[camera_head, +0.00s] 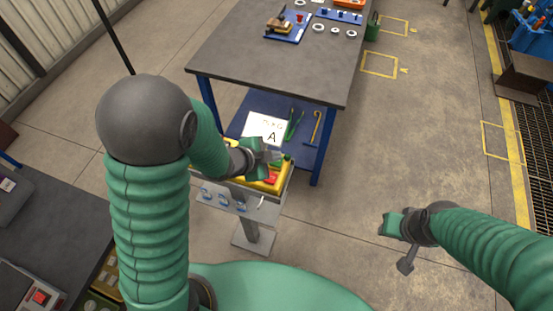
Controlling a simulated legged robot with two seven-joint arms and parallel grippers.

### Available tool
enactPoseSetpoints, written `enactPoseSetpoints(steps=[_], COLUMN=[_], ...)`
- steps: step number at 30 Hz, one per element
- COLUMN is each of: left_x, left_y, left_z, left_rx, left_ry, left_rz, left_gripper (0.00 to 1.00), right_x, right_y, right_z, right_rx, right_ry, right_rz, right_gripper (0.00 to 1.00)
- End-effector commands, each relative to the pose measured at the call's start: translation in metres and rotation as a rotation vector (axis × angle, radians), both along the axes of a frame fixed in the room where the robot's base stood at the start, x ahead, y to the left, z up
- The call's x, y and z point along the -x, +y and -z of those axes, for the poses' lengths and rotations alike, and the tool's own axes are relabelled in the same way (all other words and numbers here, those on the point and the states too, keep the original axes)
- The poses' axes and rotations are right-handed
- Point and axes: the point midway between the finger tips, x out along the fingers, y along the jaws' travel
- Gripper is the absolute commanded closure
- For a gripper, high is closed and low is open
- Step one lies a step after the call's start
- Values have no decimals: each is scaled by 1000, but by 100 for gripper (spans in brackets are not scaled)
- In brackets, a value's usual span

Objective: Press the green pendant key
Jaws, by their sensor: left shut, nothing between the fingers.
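The yellow pendant box (262,186) sits on a grey stand (250,238) in the middle of the head view. A red key (271,178) shows on its top face. A small green patch (279,163) shows just beyond it, partly covered by my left gripper. My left gripper (273,157) is shut and empty, over the far part of the box; I cannot tell whether it touches the green key. My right gripper (391,226) hangs above the floor at the right, well apart from the box; its fingers are too unclear to judge.
A workbench (270,62) with a blue lower shelf (262,118) stands beyond the box. A white sign (265,131) with the letter A is there. A dark table (50,235) is at the left.

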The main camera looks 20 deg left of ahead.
Motion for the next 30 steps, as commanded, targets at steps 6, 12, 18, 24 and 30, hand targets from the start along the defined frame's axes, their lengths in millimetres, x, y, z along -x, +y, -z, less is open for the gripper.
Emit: enactPoseSetpoints(steps=[6, 12, 18, 24, 30], left_x=[0, 0, 0, 0, 0], left_y=[0, 0, 0, 0, 0], left_z=[3, 5, 8, 10, 10], left_rx=[0, 0, 0, -1, -1], left_ry=[0, 0, 0, 0, 1], left_rz=[0, 0, 0, -1, 0], left_gripper=[100, 100, 100, 100, 100], right_x=[0, 0, 0, 0, 0], right_y=[0, 0, 0, 0, 0], right_z=[3, 5, 7, 9, 8], right_rx=[0, 0, 0, 0, 0], right_ry=[0, 0, 0, 0, 0], right_rz=[0, 0, 0, 0, 0], right_gripper=[64, 64, 64, 64, 64])
